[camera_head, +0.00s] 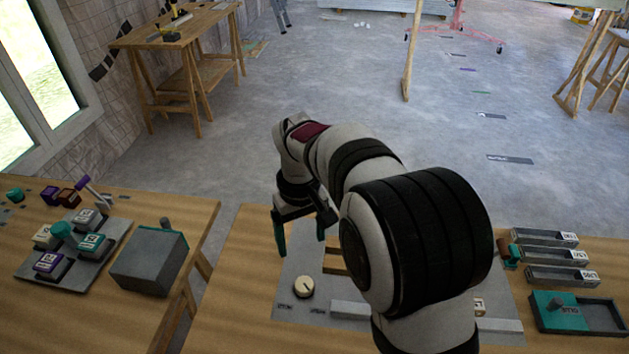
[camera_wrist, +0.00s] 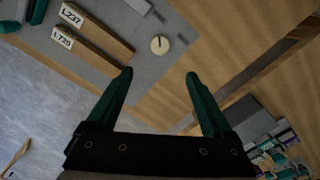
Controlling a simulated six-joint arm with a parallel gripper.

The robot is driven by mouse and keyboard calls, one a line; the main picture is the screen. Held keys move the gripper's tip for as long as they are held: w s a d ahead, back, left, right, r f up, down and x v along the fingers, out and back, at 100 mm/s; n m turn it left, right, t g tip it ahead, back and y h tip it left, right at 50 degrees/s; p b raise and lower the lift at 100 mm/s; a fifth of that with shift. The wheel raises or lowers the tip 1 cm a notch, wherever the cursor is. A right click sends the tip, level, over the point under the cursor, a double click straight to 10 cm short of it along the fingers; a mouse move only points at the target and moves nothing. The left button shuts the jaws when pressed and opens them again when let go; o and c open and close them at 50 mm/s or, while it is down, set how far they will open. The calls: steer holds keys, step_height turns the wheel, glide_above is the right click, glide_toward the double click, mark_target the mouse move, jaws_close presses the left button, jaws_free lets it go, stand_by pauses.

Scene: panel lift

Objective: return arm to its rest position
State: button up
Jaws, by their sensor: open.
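My gripper (camera_head: 300,236) has two dark green fingers spread apart with nothing between them. In the head view it hangs over the back edge of the table, behind and left of a cream dial (camera_head: 303,287). In the wrist view my gripper (camera_wrist: 158,75) points toward the table, and the dial (camera_wrist: 159,45) shows beyond the gap between the fingertips. My arm hides much of the panel in the head view.
A left table holds a grey box (camera_head: 148,262) and a board with several labelled blocks (camera_head: 62,285). Grey trays (camera_head: 556,256) and a green-and-grey bin (camera_head: 600,317) sit at right. A gap separates the two tables. Open floor (camera_head: 330,80) lies behind.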

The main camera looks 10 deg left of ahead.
steer(key=s+d+r+m, duration=0.5)
steer(key=s+d+r, duration=0.1)
steer(key=s+d, duration=0.3)
steer(key=s+d+f+m+y, duration=0.1)
steer(key=s+d+m, duration=0.2)
steer(key=s, duration=0.5)
steer(key=s+d+f+m, duration=0.1)
steer(key=s+d+m, duration=0.2)
steer(key=s, duration=0.6)
steer(key=shift+s+m+y, duration=0.15)
steer(key=shift+m+y, duration=0.25)
steer(key=shift+m, duration=0.4)
